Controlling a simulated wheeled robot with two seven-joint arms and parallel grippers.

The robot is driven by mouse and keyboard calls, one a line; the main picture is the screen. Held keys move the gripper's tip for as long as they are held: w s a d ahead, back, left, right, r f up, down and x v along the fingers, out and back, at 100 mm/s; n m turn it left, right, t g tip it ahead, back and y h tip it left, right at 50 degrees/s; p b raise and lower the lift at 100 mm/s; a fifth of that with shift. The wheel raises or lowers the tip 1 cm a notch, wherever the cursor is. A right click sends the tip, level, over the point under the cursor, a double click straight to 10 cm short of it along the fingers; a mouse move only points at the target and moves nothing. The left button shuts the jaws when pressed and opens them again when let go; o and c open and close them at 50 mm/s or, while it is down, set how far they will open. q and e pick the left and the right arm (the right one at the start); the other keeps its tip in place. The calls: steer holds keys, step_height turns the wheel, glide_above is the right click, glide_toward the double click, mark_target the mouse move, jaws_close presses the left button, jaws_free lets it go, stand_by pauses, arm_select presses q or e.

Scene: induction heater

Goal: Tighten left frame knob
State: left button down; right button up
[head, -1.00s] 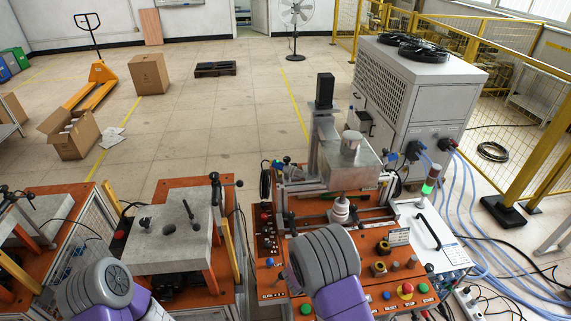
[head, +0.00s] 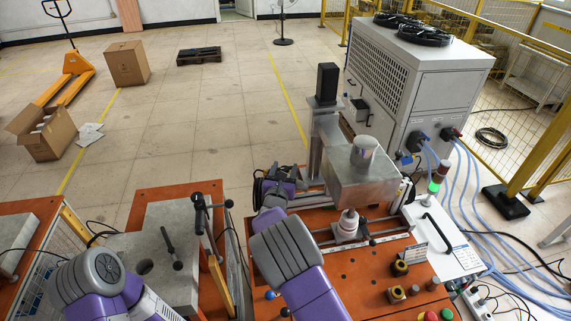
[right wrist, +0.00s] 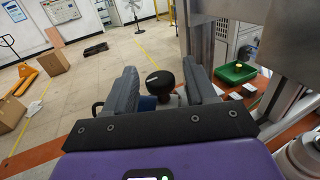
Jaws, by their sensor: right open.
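A round black knob (right wrist: 160,82) on a dark stem shows in the right wrist view, taken to be the left frame knob. My right gripper (right wrist: 164,88) is open, with one grey finger on each side of the knob and visible gaps between; I cannot tell how deep the knob sits between them. In the head view my right gripper (head: 274,186) is at the left side of the heater frame (head: 322,145), and the knob is hidden there. My left arm shows at the lower left, but its gripper is out of view.
A metal block (head: 358,178) with a cylinder on top is close right of my right gripper. A white insulator-like post (head: 348,222) stands below it. A green tray (right wrist: 235,74) is behind the frame.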

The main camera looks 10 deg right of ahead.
steer(key=shift+x, duration=1.2)
steer(key=c, duration=1)
steer(key=shift+d+r+m+g+h+p, duration=0.15)
steer(key=shift+m+g+h+p, duration=0.5)
steer(key=shift+m+h, duration=0.8)
steer(key=shift+s+d+m+g+h, duration=0.15)
steer(key=shift+m+g+h, duration=0.7)
steer(key=shift+g+h, duration=0.55)
steer(key=o, duration=1)
